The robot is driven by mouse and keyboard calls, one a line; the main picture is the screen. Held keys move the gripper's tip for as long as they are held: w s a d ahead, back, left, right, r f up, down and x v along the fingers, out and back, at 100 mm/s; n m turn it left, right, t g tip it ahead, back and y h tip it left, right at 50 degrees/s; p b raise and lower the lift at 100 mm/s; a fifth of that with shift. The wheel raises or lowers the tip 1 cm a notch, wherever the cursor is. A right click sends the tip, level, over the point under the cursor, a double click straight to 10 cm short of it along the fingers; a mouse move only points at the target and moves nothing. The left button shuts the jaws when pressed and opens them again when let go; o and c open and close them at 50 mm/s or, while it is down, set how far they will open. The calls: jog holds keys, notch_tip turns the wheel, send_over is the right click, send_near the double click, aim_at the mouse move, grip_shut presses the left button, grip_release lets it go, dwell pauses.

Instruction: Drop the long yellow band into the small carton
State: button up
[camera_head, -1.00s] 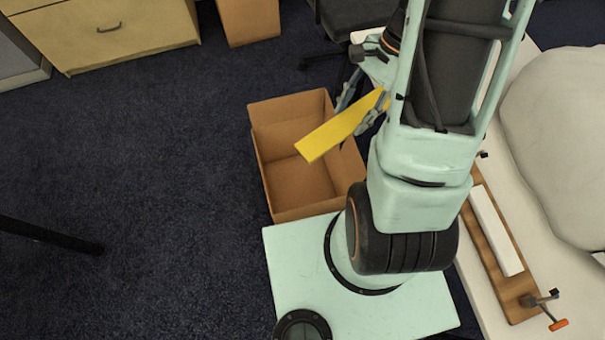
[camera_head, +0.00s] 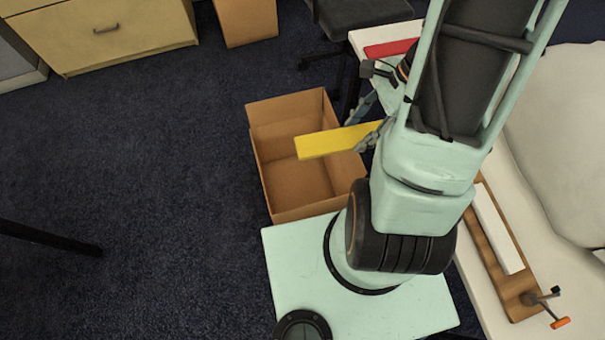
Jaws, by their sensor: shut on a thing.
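The long yellow band (camera_head: 328,143) is a flat, stiff-looking strip. My gripper (camera_head: 368,136) is shut on its right end, and my arm partly hides the fingers. The band's free left end reaches over an open brown cardboard carton (camera_head: 262,172) on the floor. The band appears to be above the carton's opening, but I cannot tell its exact height. The carton's inside looks empty, and its right side is partly hidden by the band and my arm.
Another brown box (camera_head: 247,22) stands at the top, beside a wooden drawer cabinet (camera_head: 110,35). A dark chair (camera_head: 365,32) is behind. Carpet left of the carton is clear.

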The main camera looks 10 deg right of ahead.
jog(key=w+a+f+b, duration=0.3)
jog(key=w+f+b, duration=0.4)
jog(key=w+f, duration=0.3)
jog(key=w+a+f+b, duration=0.3)
jog(key=w+f+b, duration=0.3)
jog(key=w+f, duration=0.5)
notch_tip(320, 180, down, 7)
jog(key=shift+w+a+r+b, duration=0.1)
jog(key=shift+w+a+b, duration=0.15)
jog(key=shift+w+b, duration=0.1)
jog(key=o, duration=1.2)
jog(key=shift+o, duration=0.2)
jog(key=v, duration=1.2)
